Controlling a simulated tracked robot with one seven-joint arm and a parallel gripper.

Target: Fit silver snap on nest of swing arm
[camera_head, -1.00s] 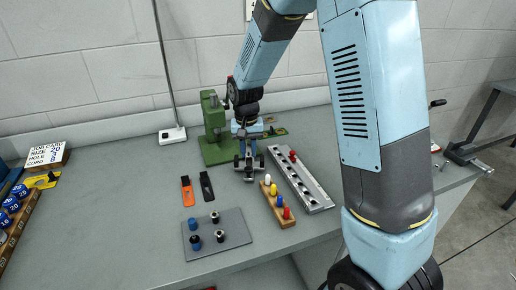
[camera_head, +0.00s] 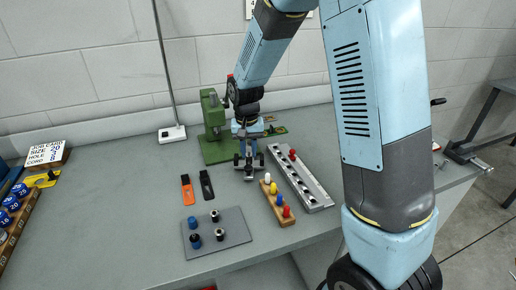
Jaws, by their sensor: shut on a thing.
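My gripper (camera_head: 249,168) points down at the table, just right of and in front of a green press (camera_head: 211,122). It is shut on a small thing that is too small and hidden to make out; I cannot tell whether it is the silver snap. The press stands upright on a green base (camera_head: 216,153). My wrist covers the right part of the press, so I cannot make out the swing arm or its nest.
A grey plate (camera_head: 236,229) with several blue and dark pegs lies in front. A wooden block (camera_head: 284,222) with coloured pegs and a silver holed rail (camera_head: 314,194) lie to the right. Orange (camera_head: 188,191) and black (camera_head: 206,186) tools lie left of my gripper.

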